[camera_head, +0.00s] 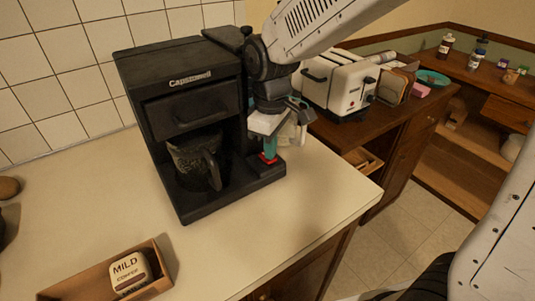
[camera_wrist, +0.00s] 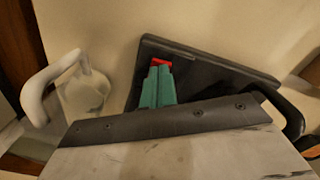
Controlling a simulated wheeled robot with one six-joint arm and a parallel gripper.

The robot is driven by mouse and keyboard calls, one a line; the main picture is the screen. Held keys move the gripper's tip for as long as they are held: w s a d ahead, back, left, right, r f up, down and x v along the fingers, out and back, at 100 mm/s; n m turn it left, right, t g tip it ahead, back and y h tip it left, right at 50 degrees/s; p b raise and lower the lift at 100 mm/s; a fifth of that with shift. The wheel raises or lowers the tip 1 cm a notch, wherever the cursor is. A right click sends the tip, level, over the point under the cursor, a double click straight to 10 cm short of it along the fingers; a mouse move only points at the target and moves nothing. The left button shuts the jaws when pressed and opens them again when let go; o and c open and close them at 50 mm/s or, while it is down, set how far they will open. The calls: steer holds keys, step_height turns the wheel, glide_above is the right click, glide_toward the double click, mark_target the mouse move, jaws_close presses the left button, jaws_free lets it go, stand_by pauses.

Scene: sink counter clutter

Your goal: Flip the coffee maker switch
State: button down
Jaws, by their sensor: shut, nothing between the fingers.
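The black coffee maker (camera_head: 193,98) stands upright on the counter, with a dark speckled jug (camera_head: 197,158) in its bay. My gripper (camera_head: 268,155) points down at the right side of the machine, low over the right part of its base. Its teal fingers are closed together and hold nothing. In the wrist view my gripper (camera_wrist: 160,66) is over the machine's dark base (camera_wrist: 205,72). Red shows right at the fingertips; I cannot tell whether it is part of the fingers or the switch. The switch is not clearly visible, and contact cannot be told.
A white toaster (camera_head: 338,84) stands behind to the right. A wooden box (camera_head: 85,287) holds a tin labelled MILD (camera_head: 130,272). The front counter (camera_head: 240,235) is clear.

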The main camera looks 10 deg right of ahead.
steer(key=shift+f, duration=0.35)
steer(key=shift+r, duration=3.55)
steer(key=shift+s+d+f+m, duration=0.15)
steer(key=shift+s+m, duration=0.1)
steer(key=shift+m, duration=0.15)
steer(key=s+d+r+m, duration=0.1)
steer(key=s+d+m, duration=0.4)
steer(key=s+d, duration=0.3)
steer(key=s+d+r+m+t, duration=0.1)
steer(key=s+d+m, duration=0.3)
steer(key=s+d, duration=0.3)
steer(key=s, duration=0.5)
steer(key=shift+s+d+r+m, duration=0.15)
steer(key=shift+d+r+m, duration=0.2)
steer(key=shift+r+m, duration=0.05)
